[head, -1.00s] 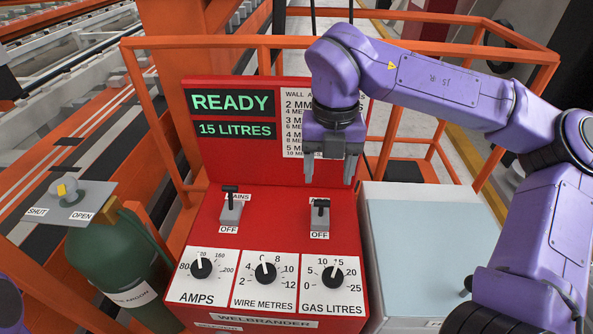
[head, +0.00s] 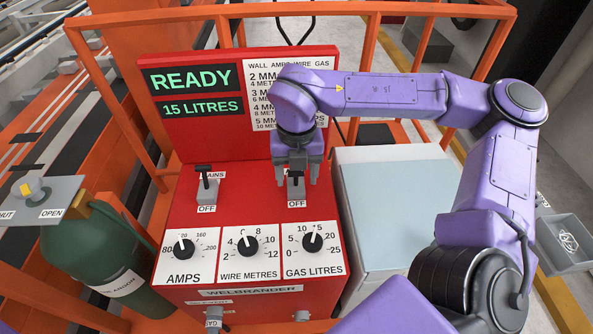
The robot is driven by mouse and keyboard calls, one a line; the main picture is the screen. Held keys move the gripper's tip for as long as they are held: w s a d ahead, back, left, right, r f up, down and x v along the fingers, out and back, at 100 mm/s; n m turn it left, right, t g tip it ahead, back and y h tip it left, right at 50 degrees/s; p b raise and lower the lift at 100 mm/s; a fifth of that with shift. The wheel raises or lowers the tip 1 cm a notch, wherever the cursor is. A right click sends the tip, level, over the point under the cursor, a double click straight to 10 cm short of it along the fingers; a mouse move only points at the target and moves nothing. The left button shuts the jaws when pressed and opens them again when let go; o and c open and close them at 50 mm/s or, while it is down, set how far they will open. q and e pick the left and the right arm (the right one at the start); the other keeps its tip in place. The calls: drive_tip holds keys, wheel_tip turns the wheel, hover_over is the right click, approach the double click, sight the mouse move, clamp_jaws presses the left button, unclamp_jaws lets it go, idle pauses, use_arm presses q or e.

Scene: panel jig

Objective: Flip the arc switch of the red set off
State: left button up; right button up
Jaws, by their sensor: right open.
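The red welding set (head: 190,240) stands in the middle, its lit display (head: 193,78) reading READY and 15 LITRES. Its right-hand switch (head: 296,192) has a grey body, a dark lever and an OFF label below; my gripper hides any label above. The lever appears to stand up. My right gripper (head: 297,178) is open and points down at this switch, with one finger on each side of the lever. I cannot tell whether they touch it. The left-hand switch (head: 207,188), marked MAINS, has its black lever up. My left gripper is out of view.
Three dials, amps (head: 183,246), wire metres (head: 248,246) and gas litres (head: 312,242), sit below the switches. A green gas bottle (head: 105,250) stands left with a shut/open valve. A pale-topped box (head: 385,205) is close on the right. Orange rails (head: 440,12) run behind.

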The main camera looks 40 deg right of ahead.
drive_tip(key=shift+w, duration=0.15)
drive_tip(key=c, duration=1)
drive_tip(key=shift+s+a+f+t+h+b, duration=0.25)
drive_tip(key=shift+s+f+t+h+b, duration=0.2)
drive_tip(key=shift+t+b, duration=0.55)
drive_tip(key=shift+c, duration=0.2)
drive_tip(key=shift+s+a+t+h+b, duration=0.2)
drive_tip(key=shift+s+t+h+b, duration=0.05)
drive_tip(key=shift+t+h+b, duration=0.3)
drive_tip(key=shift+r, duration=0.2)
drive_tip(key=o, duration=1)
drive_tip(key=shift+o, duration=0.2)
